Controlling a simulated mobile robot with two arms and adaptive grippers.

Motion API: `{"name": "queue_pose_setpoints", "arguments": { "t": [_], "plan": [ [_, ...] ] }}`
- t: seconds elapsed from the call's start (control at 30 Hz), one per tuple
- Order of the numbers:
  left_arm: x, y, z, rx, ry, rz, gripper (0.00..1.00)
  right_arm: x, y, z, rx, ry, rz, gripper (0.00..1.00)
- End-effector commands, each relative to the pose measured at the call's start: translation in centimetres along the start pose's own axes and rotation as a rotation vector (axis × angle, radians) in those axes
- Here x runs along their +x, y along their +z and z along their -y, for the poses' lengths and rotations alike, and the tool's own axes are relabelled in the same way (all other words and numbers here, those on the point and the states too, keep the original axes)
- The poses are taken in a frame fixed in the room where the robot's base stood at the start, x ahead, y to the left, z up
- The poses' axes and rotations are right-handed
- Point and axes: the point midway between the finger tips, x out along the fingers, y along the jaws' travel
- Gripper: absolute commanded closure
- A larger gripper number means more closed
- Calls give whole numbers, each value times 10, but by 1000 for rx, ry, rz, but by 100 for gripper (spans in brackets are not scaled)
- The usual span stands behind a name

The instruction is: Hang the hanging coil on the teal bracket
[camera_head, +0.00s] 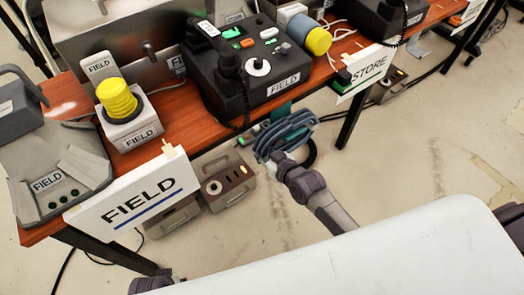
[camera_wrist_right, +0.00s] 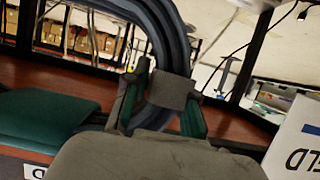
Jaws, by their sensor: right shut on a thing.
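The hanging coil (camera_head: 283,134) is a bundle of blue-grey loops just off the table's front edge in the head view. My right gripper (camera_head: 284,163) is shut on its lower part. In the right wrist view the coil's thick dark loop (camera_wrist_right: 172,45) rises between the fingers of the same gripper (camera_wrist_right: 160,105). The teal bracket (camera_head: 280,112) shows as a small teal piece at the table edge, just behind the coil and partly hidden by it. A teal surface (camera_wrist_right: 45,118) also shows at the left of the wrist view. I cannot tell whether coil and bracket touch.
A wooden table (camera_head: 185,122) carries a black FIELD phone (camera_head: 255,70), a yellow-topped unit (camera_head: 120,110) and a grey console (camera_head: 55,170). FIELD (camera_head: 135,205) and STORE (camera_head: 365,72) signs hang at its front. Boxes (camera_head: 228,182) stand on the floor below.

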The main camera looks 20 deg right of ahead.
Motion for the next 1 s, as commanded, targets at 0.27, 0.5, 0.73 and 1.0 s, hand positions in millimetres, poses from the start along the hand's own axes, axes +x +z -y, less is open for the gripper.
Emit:
{"name": "queue_pose_setpoints", "arguments": {
  "t": [0.27,0.5,0.73,1.0],
  "plan": [
    [0,0,0,0,0,-1,60,0,-2,0,-3,1,-5,100],
    [0,-4,1,1,-1,-8,60,0,-1,0,-2,1,-3,45],
    [-2,-8,1,1,-1,-17,60,-1,2,0,2,-1,4,45],
    [-1,-5,0,1,-1,-11,60,-34,1,0,0,-1,2,45]
  ]
}}
